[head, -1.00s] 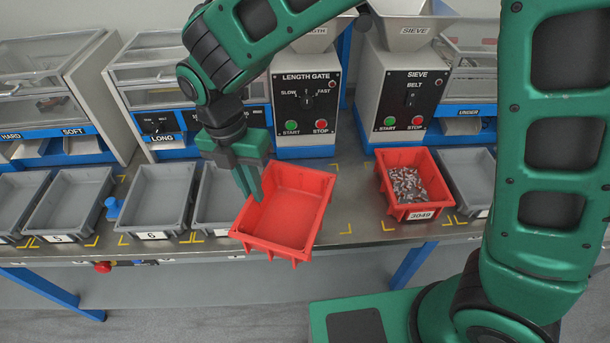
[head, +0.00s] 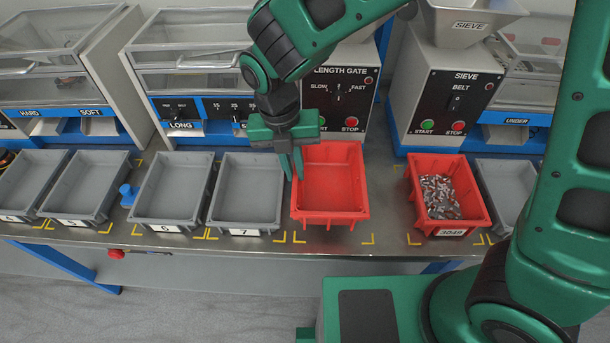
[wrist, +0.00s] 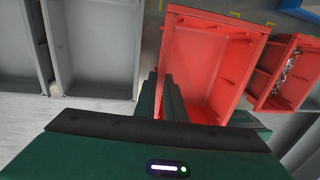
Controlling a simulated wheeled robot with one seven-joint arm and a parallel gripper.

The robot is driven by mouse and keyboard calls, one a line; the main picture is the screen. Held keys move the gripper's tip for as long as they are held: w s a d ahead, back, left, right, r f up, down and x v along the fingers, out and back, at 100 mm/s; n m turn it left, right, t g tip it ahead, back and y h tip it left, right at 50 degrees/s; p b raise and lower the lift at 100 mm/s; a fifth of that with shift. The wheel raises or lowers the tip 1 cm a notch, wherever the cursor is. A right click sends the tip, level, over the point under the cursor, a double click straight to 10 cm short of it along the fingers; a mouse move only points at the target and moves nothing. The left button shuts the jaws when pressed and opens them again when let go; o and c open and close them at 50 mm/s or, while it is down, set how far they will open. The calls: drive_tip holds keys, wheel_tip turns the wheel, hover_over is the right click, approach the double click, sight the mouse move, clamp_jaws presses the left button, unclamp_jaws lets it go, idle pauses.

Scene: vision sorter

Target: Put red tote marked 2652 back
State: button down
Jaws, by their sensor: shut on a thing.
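An empty red tote (head: 330,185) is upright at the bench's front, below the LENGTH GATE machine and between yellow corner marks. I cannot tell whether it rests on the bench or hangs just above it. No number shows on its front. My gripper (head: 291,165) is shut on its left wall. The wrist view shows the tote's empty inside (wrist: 208,70), with my fingers (wrist: 170,98) at its wall. A second red tote (head: 450,231), marked 3049 and filled with small metal parts, stands to the right.
Grey bins (head: 246,222) line the bench on the left, the one marked 7 close beside the held tote. Another grey bin (head: 510,185) stands at the far right. A blue knob (head: 128,193) sits between bins. Bare bench (head: 388,205) lies between the red totes.

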sight(305, 186)
drive_tip(key=shift+w+d+f, duration=0.75)
drive_tip(key=shift+d, duration=0.2)
drive_tip(key=shift+f, duration=2)
drive_tip(key=c, duration=1.8)
unclamp_jaws()
drive_tip(key=shift+f, duration=0.1)
drive_tip(key=shift+c, duration=0.2)
drive_tip(key=r, duration=0.4)
drive_tip(key=a+r, duration=0.1)
drive_tip(key=r, duration=0.7)
drive_tip(key=shift+a, duration=0.2)
